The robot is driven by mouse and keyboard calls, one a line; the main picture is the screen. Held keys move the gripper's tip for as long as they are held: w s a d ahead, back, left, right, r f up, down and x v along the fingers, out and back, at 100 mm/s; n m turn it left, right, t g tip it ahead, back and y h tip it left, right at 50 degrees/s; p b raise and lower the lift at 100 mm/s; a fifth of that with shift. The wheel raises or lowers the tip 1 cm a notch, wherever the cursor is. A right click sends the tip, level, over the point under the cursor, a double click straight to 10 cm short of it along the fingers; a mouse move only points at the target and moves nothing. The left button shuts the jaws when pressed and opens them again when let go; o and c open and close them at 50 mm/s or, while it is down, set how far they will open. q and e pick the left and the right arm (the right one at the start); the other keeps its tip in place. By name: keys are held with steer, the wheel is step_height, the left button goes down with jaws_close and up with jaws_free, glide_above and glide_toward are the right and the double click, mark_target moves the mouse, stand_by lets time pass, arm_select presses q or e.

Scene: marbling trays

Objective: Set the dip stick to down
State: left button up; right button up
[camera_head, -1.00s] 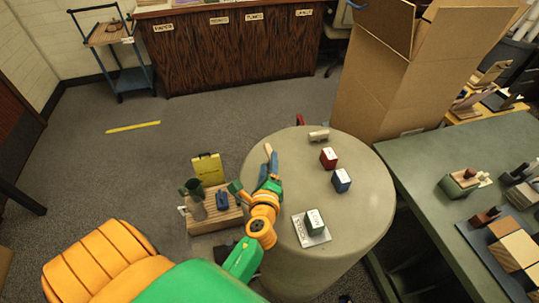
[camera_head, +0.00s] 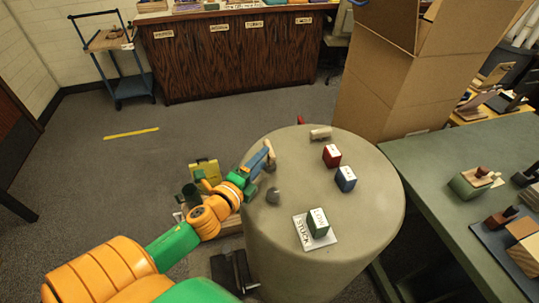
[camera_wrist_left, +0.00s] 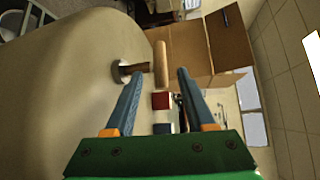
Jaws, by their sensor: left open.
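A pale wooden bar, which looks like the dip stick (camera_head: 268,149), shows at the left rim of the round table (camera_head: 370,225). In the left wrist view the wooden bar (camera_wrist_left: 160,63) lies ahead, between the lines of the open fingers, and appears beyond their tips. A short wooden post on a round metal base (camera_wrist_left: 122,71) stands beside it; whether the two join is hard to tell. My left gripper (camera_head: 262,162) is open at the table's left rim, and its open fingers show in the left wrist view (camera_wrist_left: 158,76). My right gripper is out of view.
A tall cardboard box (camera_head: 385,95) stands behind. The table's middle is clear.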

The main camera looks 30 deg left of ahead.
arm_select(q)
steer(key=w, duration=0.5)
steer(key=shift+w+a+f, duration=0.15)
steer(key=shift+a+f, duration=0.15)
steer(key=shift+f, duration=0.05)
jaws_close()
stand_by(1.0)
